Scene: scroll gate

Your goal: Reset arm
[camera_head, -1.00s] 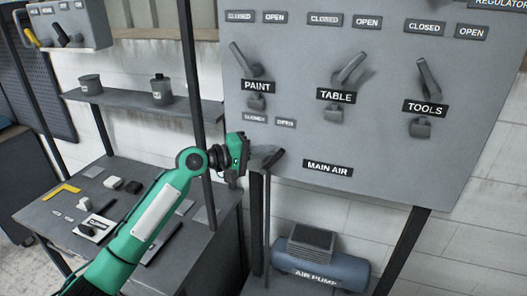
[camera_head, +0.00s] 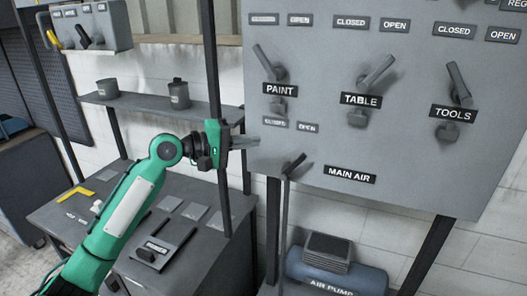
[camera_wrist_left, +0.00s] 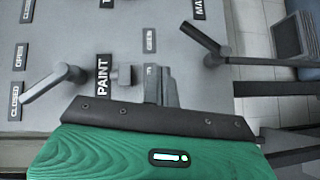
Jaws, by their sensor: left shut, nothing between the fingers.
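My left gripper (camera_head: 250,142) is shut and empty in the head view, at the left edge of the grey panel (camera_head: 330,140). Its narrow fingers point right, above and left of the MAIN AIR lever (camera_head: 294,165), with a visible gap between them in the picture. In the left wrist view, the shut fingers (camera_wrist_left: 166,88) show in front of the panel. The MAIN AIR lever (camera_wrist_left: 205,45) is right of them, and the PAINT lever (camera_wrist_left: 50,80) is to the left. My right gripper is not in view.
The panel also carries the PAINT (camera_head: 268,62), TABLE (camera_head: 377,72) and TOOLS (camera_head: 459,84) levers. A blue air pump (camera_head: 335,270) stands below. A dark post (camera_head: 212,60) rises close behind my left wrist. A shelf (camera_head: 140,103) and a workbench (camera_head: 185,235) lie to the left.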

